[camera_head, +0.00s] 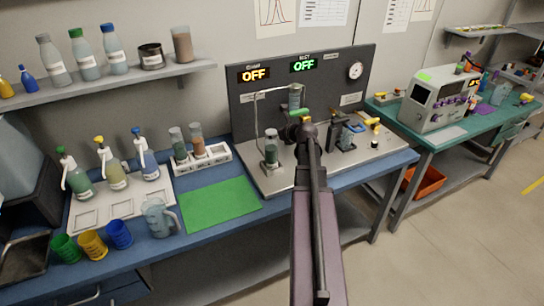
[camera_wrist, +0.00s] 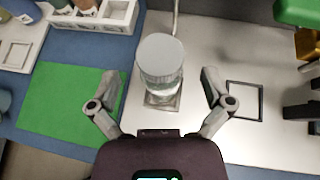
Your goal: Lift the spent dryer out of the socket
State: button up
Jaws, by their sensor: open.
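In the wrist view the dryer (camera_wrist: 160,62) stands in a square socket (camera_wrist: 162,102), seen from above. My gripper (camera_wrist: 159,80) is open, one finger on each side of the dryer, with gaps showing on both sides. The fingertips look near the dryer, but their exact height against it is unclear. In the head view my arm hides most of the gripper (camera_head: 305,132).
A green mat (camera_head: 222,200) lies left of the plate. A white rack (camera_head: 212,160) holds two similar cylinders. A thin pipe (camera_head: 257,115) rises behind the dryer. A green lever (camera_wrist: 298,10) and clamps stand to the right. An empty square frame (camera_wrist: 245,100) lies right. Both displays read OFF.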

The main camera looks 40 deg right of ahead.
aim_at(271, 132)
jog(key=shift+b+x, duration=0.7)
jog(key=shift+x, duration=1.15)
jog(key=shift+s, duration=0.1)
jog(key=c, duration=1.3)
